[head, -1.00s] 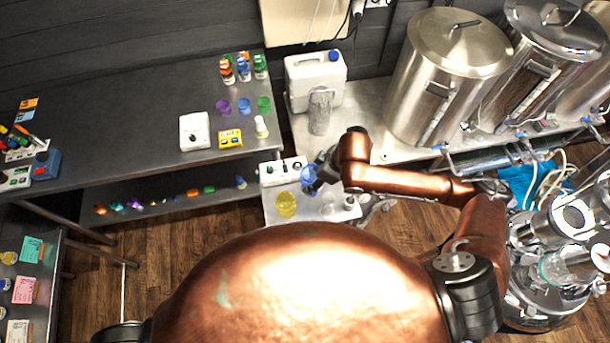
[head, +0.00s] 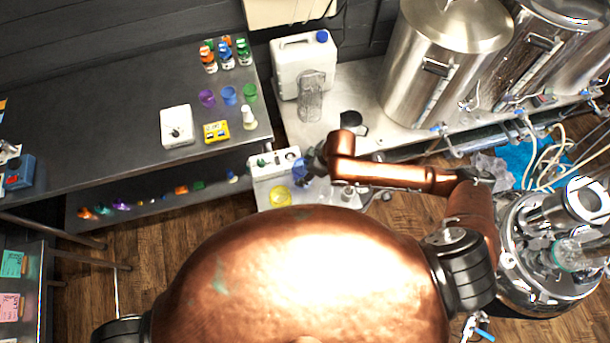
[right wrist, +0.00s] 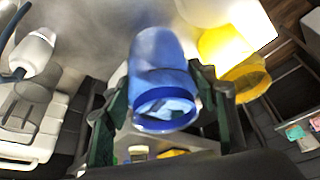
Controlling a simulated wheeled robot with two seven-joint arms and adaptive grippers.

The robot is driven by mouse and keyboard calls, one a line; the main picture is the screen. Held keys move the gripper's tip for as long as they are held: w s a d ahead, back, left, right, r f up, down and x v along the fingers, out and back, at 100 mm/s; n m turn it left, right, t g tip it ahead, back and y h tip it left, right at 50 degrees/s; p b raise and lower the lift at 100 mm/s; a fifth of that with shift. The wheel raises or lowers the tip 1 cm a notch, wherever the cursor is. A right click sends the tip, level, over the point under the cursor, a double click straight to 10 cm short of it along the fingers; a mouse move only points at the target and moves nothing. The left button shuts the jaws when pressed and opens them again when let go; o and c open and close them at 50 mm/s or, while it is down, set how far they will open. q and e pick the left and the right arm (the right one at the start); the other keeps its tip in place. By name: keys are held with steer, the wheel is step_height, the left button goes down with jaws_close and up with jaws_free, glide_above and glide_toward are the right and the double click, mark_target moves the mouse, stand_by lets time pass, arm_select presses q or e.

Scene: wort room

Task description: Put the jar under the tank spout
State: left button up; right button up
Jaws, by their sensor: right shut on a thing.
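A blue, see-through jar (right wrist: 163,85) sits between the fingers of my right gripper (right wrist: 165,100) in the right wrist view, its rim towards the camera. The gripper is shut on it. In the head view my right gripper (head: 318,160) is small and partly hidden by my own arm, over the low white side table, with a bit of blue showing at it. Steel tanks (head: 440,70) stand at the upper right. Spouts with blue-handled taps (head: 440,129) stick out at their front, right of the gripper and apart from it. My left gripper is out of view.
A yellow beaker (head: 280,196) stands on the low table near the gripper, beside a white device (head: 273,163). A clear pitcher (head: 311,97) and white canister (head: 303,65) are behind. Hoses (head: 545,155) lie right, over a blue cloth.

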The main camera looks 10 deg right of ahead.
mark_target(303, 173)
steer(key=shift+f, duration=1.75)
steer(key=o, duration=1.3)
steer(key=shift+f, duration=0.15)
